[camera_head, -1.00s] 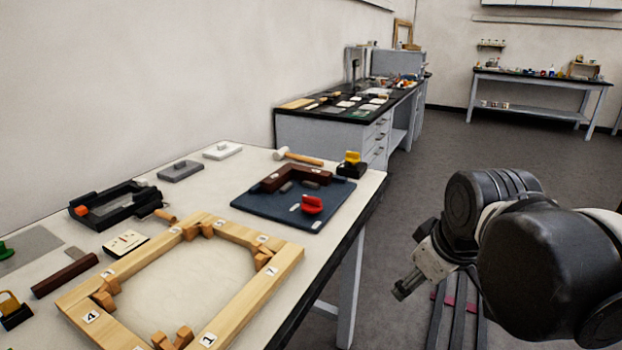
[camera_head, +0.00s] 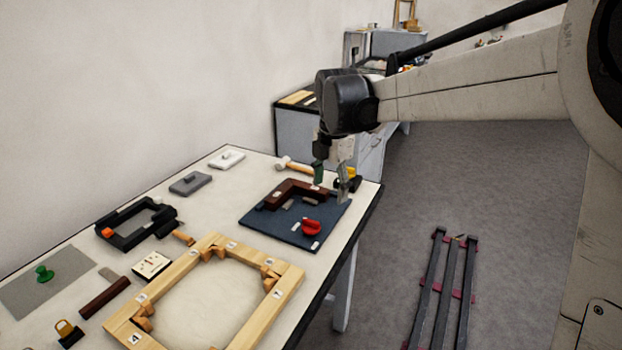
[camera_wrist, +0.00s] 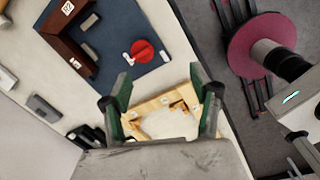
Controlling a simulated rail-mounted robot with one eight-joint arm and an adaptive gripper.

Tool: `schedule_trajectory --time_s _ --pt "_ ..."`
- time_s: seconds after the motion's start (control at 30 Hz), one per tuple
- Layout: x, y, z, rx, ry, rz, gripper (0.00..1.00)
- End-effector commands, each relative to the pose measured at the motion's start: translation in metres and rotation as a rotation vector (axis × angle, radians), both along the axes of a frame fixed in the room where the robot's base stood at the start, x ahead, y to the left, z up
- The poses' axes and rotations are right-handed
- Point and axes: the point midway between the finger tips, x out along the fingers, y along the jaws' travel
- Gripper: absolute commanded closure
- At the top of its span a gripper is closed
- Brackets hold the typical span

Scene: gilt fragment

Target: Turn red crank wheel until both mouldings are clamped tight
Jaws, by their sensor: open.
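The red crank wheel (camera_head: 311,228) stands on a dark blue board (camera_head: 272,226) on the workbench. It also shows in the wrist view (camera_wrist: 143,50), ahead of my fingers. Two dark brown mouldings (camera_head: 292,190) lie on the board in an L, meeting at a corner. They show at upper left in the wrist view (camera_wrist: 65,45). Small grey blocks sit inside the L; whether they touch the mouldings I cannot tell. My gripper (camera_head: 331,184) is open and empty, pointing down by the board's right far side, apart from the wheel. Its green-padded fingers are spread in the wrist view (camera_wrist: 161,88).
A pale wooden frame (camera_head: 186,268) with numbered labels lies in front of the board. A mallet (camera_head: 292,165) and a black-and-yellow item (camera_head: 348,179) are behind it. A black frame clamp (camera_head: 138,226) lies to the left. Floor to the right is open around dark rails (camera_head: 445,290).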

Motion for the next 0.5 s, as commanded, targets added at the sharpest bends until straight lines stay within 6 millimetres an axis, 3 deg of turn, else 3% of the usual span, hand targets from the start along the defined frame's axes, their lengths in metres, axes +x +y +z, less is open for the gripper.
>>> schedule_trajectory --time_s 0.03,0.2,0.5 --pt "0.01 0.009 0.009 -0.009 0.016 0.071 0.41" --pt "0.031 0.031 0.009 -0.033 0.06 0.286 0.41" --pt "0.041 0.043 -0.002 -0.042 0.086 0.409 0.41"
